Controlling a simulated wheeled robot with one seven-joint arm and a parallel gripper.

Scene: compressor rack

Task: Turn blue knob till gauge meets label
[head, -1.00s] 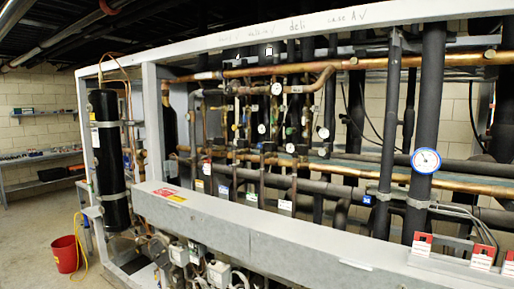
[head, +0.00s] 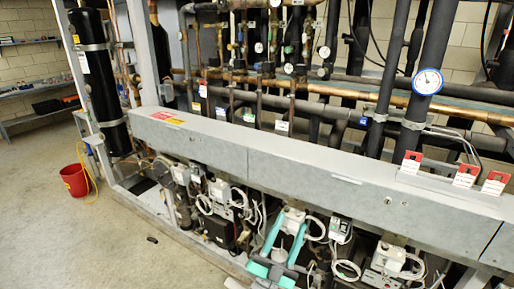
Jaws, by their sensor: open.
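A large gauge with a blue rim and white face (head: 428,81) is on a dark vertical pipe at the right. Other tags hang further left: a red one (head: 203,89), a blue-and-white one (head: 222,113) and a green-edged one (head: 249,116). Smaller white gauges (head: 324,52) sit among the pipes. I cannot make out a blue knob for certain. My teal gripper (head: 287,236) is at the bottom centre, open and empty, in front of the lower equipment and well below the gauges.
A long grey beam (head: 300,168) runs across the rack between my gripper and the pipes. Red-and-white tags (head: 466,175) stand on its right end. A red bucket (head: 75,180) is on the floor at left. The floor at lower left is mostly clear.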

